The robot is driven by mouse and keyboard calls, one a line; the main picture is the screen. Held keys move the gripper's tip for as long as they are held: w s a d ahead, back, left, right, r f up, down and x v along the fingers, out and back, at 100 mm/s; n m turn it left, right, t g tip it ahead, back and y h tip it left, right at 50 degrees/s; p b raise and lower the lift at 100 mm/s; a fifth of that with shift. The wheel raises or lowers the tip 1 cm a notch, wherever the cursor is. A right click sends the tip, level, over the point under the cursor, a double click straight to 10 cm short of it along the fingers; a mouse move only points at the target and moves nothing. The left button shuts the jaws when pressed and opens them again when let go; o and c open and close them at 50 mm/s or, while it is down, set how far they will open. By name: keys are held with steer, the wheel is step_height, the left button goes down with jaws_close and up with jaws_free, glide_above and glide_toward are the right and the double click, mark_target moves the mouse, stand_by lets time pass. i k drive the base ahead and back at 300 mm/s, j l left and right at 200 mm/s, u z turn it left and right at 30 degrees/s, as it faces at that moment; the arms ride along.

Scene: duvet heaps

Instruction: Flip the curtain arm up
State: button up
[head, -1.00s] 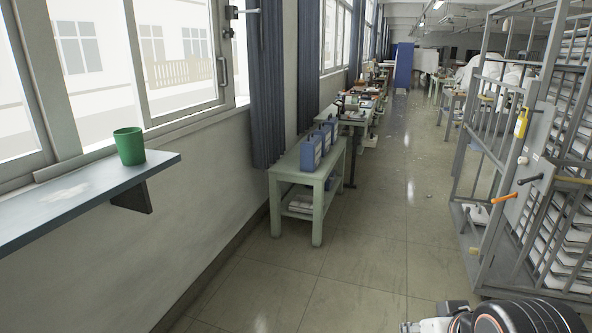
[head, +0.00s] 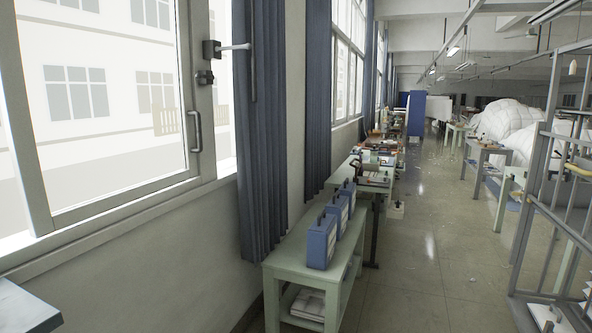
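The curtain arm (head: 235,47) is a short pale rod on a dark bracket (head: 210,49) fixed to the window frame. It sticks out about level to the right, with its end in front of the blue-grey curtain (head: 262,150). A second dark fitting (head: 205,78) sits just below the bracket. My gripper is not in view, so its state and its place relative to the curtain arm are hidden.
A pale green table (head: 285,258) with several blue cases (head: 321,242) stands under the window wall. A ledge corner (head: 22,308) juts in at lower left. A grey metal rack (head: 524,215) stands at right. The aisle floor (head: 420,270) between is clear.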

mark_target(247, 46)
steer(key=i+l+u, duration=0.1)
steer(key=i+u, duration=0.15)
steer(key=i, duration=0.15)
steer(key=i+l+u, duration=0.15)
steer(key=i+u, duration=0.15)
steer(key=i+l+u, duration=0.25)
steer(key=i, duration=0.25)
